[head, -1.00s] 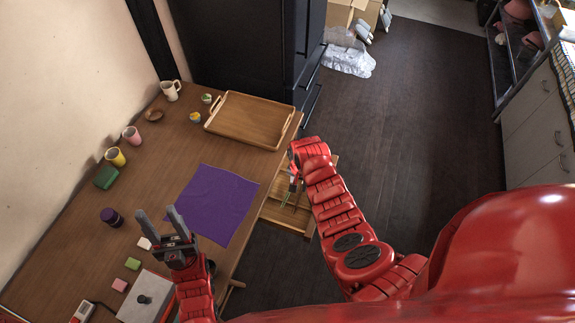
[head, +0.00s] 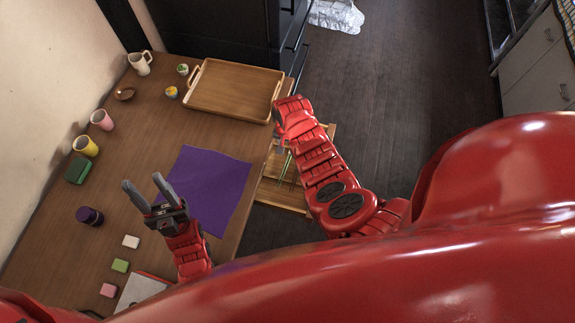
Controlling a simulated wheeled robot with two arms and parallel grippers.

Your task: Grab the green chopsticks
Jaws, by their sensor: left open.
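The green chopsticks (head: 285,168) lie in an open wooden drawer (head: 292,201) at the table's right side. My right arm covers part of the drawer. My right gripper is hidden behind its own wrist, above the drawer's left side near the chopsticks, so its fingers cannot be made out. My left gripper (head: 149,194) is open and empty above the table, left of the purple mat (head: 208,190) and well left of the chopsticks.
A wooden tray (head: 232,117) sits at the table's far end. Cups (head: 86,146), a green box (head: 77,170) and a dark purple jar (head: 90,216) stand along the left. Several small blocks (head: 121,265) lie near the front. Dark floor is free on the right.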

